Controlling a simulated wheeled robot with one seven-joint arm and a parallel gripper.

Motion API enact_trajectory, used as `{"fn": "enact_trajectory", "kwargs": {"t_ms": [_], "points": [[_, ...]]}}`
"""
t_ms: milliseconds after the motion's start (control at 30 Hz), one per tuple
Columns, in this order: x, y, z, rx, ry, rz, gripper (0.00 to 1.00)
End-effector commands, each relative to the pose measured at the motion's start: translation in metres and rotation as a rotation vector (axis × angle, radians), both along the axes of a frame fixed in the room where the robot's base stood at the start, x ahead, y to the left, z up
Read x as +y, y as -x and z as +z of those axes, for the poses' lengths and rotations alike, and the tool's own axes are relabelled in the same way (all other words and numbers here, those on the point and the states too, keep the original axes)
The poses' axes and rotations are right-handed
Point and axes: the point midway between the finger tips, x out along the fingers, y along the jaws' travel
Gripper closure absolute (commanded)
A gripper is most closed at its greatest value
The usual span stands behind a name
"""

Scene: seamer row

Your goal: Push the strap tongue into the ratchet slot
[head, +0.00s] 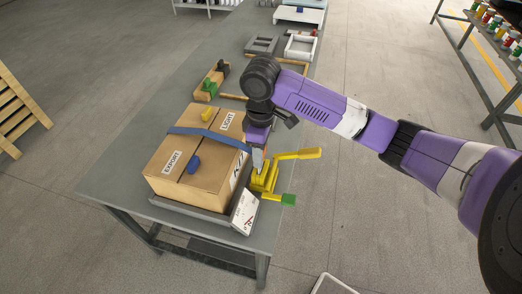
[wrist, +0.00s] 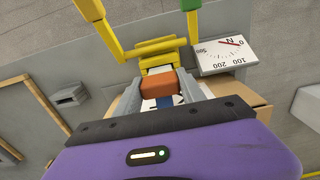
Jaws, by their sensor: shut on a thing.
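My gripper (head: 258,158) is at the right side of a strapped cardboard box (head: 180,175). In the wrist view its grey fingers (wrist: 160,88) are shut on the orange-brown grip of the strap tongue (wrist: 158,86), with blue strap (head: 205,134) behind it. A pale tip shows ahead of the grip, pointing at the yellow ratchet (wrist: 158,50). The tip lies close to the ratchet's near edge; I cannot tell whether it is inside the slot. In the head view the ratchet (head: 265,178) stands by the box's right side, with a yellow lever and a green-ended arm sticking out right.
A white dial gauge (wrist: 222,55) marked in N sits right of the ratchet; it shows in the head view as a white panel (head: 245,211). Small blocks and grey trays (head: 262,44) lie farther along the grey table (head: 120,180).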

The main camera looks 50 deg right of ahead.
Motion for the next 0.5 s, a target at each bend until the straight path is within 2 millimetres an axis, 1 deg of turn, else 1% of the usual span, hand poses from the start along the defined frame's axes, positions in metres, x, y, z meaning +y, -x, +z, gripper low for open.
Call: {"fn": "enact_trajectory", "kwargs": {"t_ms": [500], "points": [[0.000, 0.000, -0.012, 0.000, 0.000, 0.001, 0.94]]}}
